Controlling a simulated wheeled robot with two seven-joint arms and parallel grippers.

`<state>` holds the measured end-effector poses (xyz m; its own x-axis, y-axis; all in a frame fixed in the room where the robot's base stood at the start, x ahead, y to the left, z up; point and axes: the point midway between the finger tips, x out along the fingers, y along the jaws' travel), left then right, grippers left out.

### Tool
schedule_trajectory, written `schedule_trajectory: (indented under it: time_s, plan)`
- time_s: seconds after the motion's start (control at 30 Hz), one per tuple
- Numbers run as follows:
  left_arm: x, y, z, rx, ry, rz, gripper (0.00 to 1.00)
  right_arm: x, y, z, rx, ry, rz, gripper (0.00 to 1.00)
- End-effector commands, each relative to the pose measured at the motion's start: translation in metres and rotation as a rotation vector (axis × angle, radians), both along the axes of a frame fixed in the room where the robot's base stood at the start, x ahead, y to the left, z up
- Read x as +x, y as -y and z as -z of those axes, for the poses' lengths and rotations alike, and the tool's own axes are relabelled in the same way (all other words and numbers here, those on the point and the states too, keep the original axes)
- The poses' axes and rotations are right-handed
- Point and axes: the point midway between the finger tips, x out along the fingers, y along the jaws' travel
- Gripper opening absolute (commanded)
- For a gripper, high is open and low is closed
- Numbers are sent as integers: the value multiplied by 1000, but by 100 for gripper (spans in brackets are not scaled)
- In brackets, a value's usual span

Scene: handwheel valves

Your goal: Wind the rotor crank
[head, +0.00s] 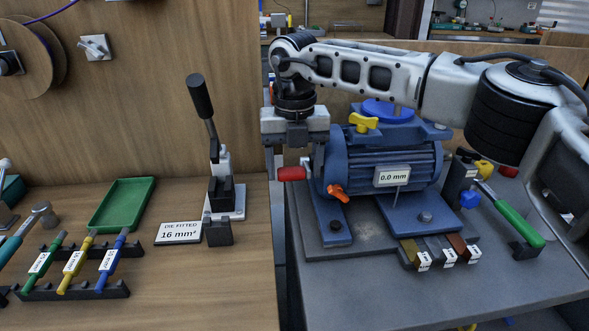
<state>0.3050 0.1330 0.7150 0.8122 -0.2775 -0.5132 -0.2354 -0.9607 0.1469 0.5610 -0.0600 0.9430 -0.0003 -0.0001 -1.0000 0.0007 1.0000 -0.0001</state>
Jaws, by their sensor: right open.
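The rotor crank's red handle (292,174) sticks out to the left from the end of the blue motor (365,165), which stands on a grey bench. My right gripper (293,162) points down with its jaws apart, one finger on each side of the red handle in the picture. I see no grip on the handle, and I cannot tell how far the fingertips are from it in depth. A label on the motor (392,177) reads 0.0 mm. My right arm hides part of the motor's top and back. My left gripper does not show.
An orange lever (338,193) and yellow knob (363,122) sit on the motor. Tagged blocks (440,252) and a green-handled tool (518,218) lie on the bench. On the left wooden table are a lever press (222,190), a green tray (122,204) and racked tools (75,262).

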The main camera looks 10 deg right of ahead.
Motion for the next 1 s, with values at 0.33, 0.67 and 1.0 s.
schedule_trajectory:
  time_s: [0.33,0.67,1.0]
  plan:
    - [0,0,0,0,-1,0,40,0,0,12,0,0,0,65]
    - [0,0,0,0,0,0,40,0,0,12,1,1,0,33]
    - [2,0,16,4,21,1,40,-2,1,21,1,81,-3,34]
